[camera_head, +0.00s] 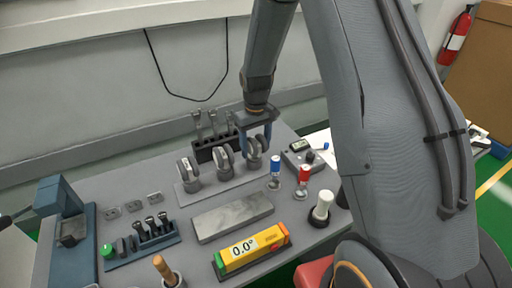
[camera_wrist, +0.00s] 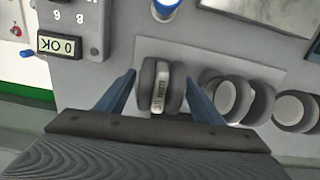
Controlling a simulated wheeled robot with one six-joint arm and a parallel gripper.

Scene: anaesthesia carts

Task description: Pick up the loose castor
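Three grey castors stand in a row on a pale plate (camera_head: 211,186) on the bench. The right-hand castor (camera_head: 255,156) is under my gripper (camera_head: 257,138); the middle castor (camera_head: 223,163) and the left castor (camera_head: 188,174) stand beside it. In the wrist view, the castor (camera_wrist: 160,88) with a light lettered band sits between the two blue fingers of my gripper (camera_wrist: 161,84). The fingers are open, one on each side, with a narrow gap showing. The other castors (camera_wrist: 231,98) are close to the right finger. I cannot tell which castor is loose by looks alone.
A dark rack (camera_head: 213,150) of upright metal parts stands behind the castors. A blue-topped part (camera_head: 275,168) and a red-topped part (camera_head: 304,177) stand at front right. A grey display box (camera_head: 303,156) is to the right. A yellow level (camera_head: 251,249) and flat slab (camera_head: 232,217) lie in front.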

